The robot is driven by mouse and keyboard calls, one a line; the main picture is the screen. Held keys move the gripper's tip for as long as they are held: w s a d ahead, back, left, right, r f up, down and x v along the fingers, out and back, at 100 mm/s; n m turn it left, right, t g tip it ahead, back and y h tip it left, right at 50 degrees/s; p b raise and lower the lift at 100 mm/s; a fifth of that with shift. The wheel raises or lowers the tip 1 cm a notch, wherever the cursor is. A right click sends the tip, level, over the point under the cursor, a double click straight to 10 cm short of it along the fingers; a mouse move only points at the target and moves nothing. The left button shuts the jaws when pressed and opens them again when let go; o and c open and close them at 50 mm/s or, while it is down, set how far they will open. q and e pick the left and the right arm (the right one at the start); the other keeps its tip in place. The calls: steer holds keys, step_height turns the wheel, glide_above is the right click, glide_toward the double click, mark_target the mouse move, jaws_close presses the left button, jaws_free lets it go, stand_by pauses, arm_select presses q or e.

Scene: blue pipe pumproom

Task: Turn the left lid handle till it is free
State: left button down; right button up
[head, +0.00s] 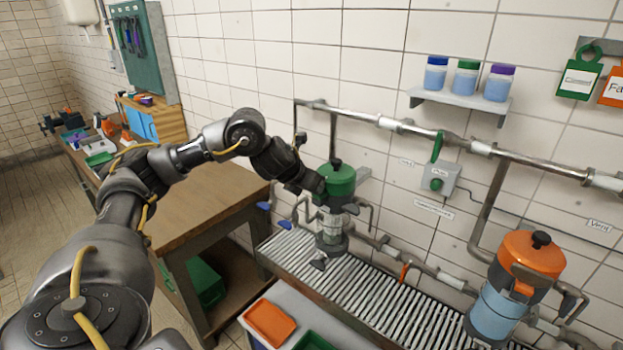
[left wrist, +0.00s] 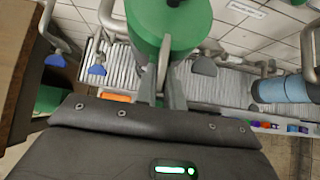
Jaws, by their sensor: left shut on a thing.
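The left lid is green (head: 340,179) with a black knob and sits on a clear housing (head: 332,228) above the slatted bench. The green lid also shows in the left wrist view (left wrist: 168,25). My left gripper (head: 318,197) reaches in from the left at the lid's side. In the left wrist view its fingers (left wrist: 160,88) are shut on the grey lid handle (left wrist: 163,58) just below the green lid. The fingers partly hide the handle. My right gripper is not in view.
An orange-lidded housing (head: 531,257) stands at the right. Pipes (head: 460,150) run along the tiled wall, with a switch box (head: 440,182) between. A wooden table (head: 200,200) is at the left. An orange tray (head: 270,322) lies in front of the slatted bench (head: 350,295).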

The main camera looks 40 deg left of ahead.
arm_select(q)
steer(key=n+g+y+p, duration=0.1)
steer(key=n+y+p, duration=0.1)
steer(key=n, duration=0.1)
steer(key=w+d+n+g+y+p, duration=0.1)
steer(key=n+y, duration=0.2)
steer(key=n, duration=0.1)
steer(key=d+n+g+y+p, duration=0.1)
steer(key=n+g+y+p, duration=0.1)
steer(key=n, duration=0.2)
steer(key=shift+w+d+r+y+p, duration=0.1)
steer(key=shift+w+r+y+p, duration=0.1)
steer(key=shift+y+p, duration=0.15)
steer(key=n+g, duration=0.2)
steer(key=n, duration=0.1)
steer(key=n+g+y, duration=0.1)
steer(key=shift+w+d+f+n, duration=0.15)
steer(key=shift+w+n, duration=0.25)
steer(key=shift+g, duration=0.4)
steer(key=c, duration=1.8)
jaws_free()
steer(key=shift+f, duration=0.1)
